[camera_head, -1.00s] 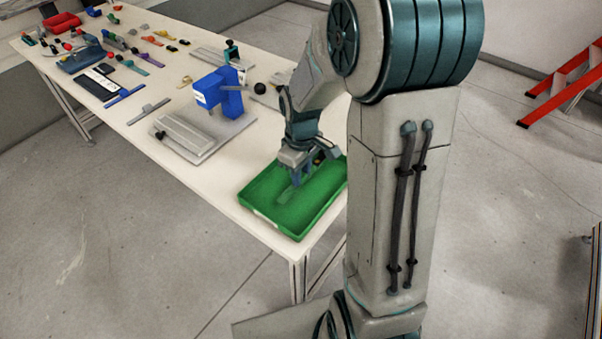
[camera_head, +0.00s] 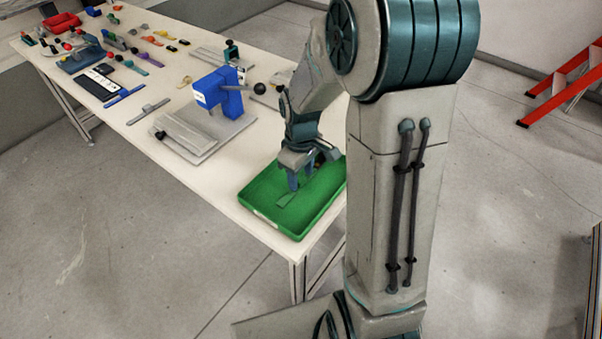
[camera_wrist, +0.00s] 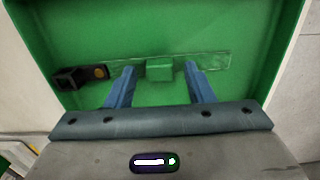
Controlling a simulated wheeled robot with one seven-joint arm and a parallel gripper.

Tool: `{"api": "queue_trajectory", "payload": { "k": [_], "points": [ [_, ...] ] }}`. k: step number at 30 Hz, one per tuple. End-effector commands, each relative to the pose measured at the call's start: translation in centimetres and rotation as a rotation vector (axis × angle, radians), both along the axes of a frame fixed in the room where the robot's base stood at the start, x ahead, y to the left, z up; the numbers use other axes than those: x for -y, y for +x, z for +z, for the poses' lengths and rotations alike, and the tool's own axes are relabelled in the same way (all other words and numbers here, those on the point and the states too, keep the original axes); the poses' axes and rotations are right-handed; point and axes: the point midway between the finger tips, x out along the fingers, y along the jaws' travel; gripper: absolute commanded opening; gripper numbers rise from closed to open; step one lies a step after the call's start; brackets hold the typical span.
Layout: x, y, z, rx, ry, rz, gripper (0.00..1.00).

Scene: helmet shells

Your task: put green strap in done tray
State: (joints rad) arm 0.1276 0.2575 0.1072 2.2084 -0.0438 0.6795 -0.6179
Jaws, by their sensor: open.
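The green done tray (camera_head: 262,209) stands at the near end of the table. The green strap (camera_head: 285,200) lies on the tray's floor, hard to tell from it in colour. In the wrist view the strap (camera_wrist: 215,62) runs across the tray, with a raised green block (camera_wrist: 160,69) at its middle and a black piece with an orange spot (camera_wrist: 82,76) at its left end. My gripper (camera_head: 300,185) is over the tray, pointing down. In the wrist view its blue fingers (camera_wrist: 160,82) are apart, one on each side of the block, with gaps between.
A blue press-like device (camera_head: 222,94) on a grey base plate (camera_head: 190,133) stands just beyond the tray. Small tools, coloured straps and a red bin (camera_head: 62,22) fill the far end of the table. A red ladder (camera_head: 565,85) stands on the floor at right.

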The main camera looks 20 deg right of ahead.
Motion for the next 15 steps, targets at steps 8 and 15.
{"api": "queue_trajectory", "payload": {
  "k": [8, 15],
  "points": [
    [0.0, 0.1, 6.0, 0.008, -0.001, 0.001, 0.48],
    [0.0, 0.1, 10.2, 0.005, 0.000, 0.000, 0.48]
  ]
}}
